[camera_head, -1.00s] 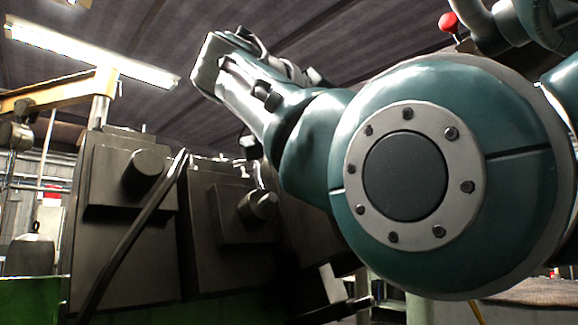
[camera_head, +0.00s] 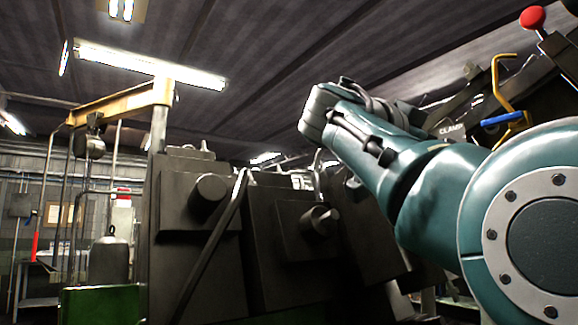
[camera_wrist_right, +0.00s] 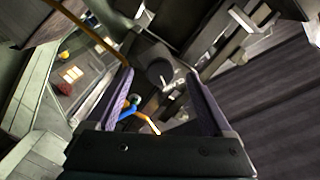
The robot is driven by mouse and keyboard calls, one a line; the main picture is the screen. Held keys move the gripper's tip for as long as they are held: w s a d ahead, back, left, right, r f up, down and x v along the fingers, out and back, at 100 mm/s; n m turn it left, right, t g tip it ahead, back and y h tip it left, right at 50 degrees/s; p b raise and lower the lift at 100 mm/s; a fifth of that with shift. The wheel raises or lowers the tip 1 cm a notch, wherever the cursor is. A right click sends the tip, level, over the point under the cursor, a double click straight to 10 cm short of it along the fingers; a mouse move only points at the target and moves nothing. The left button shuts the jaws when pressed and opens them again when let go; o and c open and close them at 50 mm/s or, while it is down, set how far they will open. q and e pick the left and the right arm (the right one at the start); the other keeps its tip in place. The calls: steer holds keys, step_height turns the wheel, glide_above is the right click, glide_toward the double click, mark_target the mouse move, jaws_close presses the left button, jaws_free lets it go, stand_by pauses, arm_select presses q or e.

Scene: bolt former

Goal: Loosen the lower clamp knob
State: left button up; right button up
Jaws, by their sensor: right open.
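My right gripper (camera_wrist_right: 155,108) is open in the right wrist view, its two dark fingers spread with nothing held between them. A dark round knob-like part (camera_wrist_right: 160,72) shows beyond the fingertips, apart from them. I cannot tell whether it is the lower clamp knob. My right fingers are not clear in the head view. My left gripper is not in view.
A blue and yellow bent handle (camera_head: 503,118) juts out near the clamp panel; a blue and orange one (camera_wrist_right: 135,114) shows between my fingers. A dark machine block (camera_head: 195,255) with round bosses fills the middle. A yellow hoist beam (camera_head: 120,103) stands left.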

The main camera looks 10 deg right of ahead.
arm_select(q)
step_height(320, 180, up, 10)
steer(key=p, duration=0.9)
arm_select(e)
steer(key=shift+w+d+n, duration=0.15)
steer(key=shift+d+n, duration=0.15)
steer(key=shift+n, duration=1)
steer(key=shift+w+d+n, duration=0.1)
steer(key=shift+d+n, duration=0.25)
steer(key=shift+n, duration=0.95)
steer(key=shift+w+d+n, duration=0.15)
steer(key=shift+d+n, duration=0.15)
steer(key=shift+n, duration=1)
jaws_close()
